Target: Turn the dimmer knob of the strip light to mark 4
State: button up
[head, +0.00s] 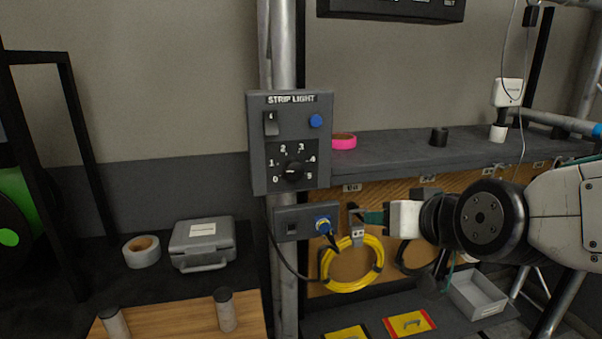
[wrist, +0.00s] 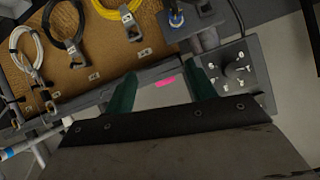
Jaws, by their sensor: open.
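The grey strip light box (head: 257,140) is fixed to an upright pole, with a switch (head: 271,124) and a blue button (head: 316,121) on it. Its black dimmer knob (head: 292,170) sits amid marks 0 to 5; I cannot tell surely which mark its pointer faces. My gripper (head: 370,217), with green fingers, is right of and below the box, apart from it. In the wrist view my gripper (wrist: 160,88) is open with nothing between its fingers, and the knob (wrist: 231,72) is seen upside down, right of the right finger.
A socket box with a blue plug (head: 323,224) is under the strip light box. A coiled yellow cable (head: 352,264) hangs on the board close to my gripper. A shelf (head: 400,150) holds pink tape (head: 343,141). A grey case (head: 203,244) lies at the left.

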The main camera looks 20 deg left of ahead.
jog(key=a+r+t+y, duration=0.2)
jog(key=a+t, duration=0.1)
jog(key=a, duration=0.6)
jog(key=t+y, duration=0.1)
jog(key=t, duration=0.1)
send_near(295, 172)
jog(key=x, duration=0.9)
jog(key=shift+w, duration=0.2)
jog(key=c, duration=1)
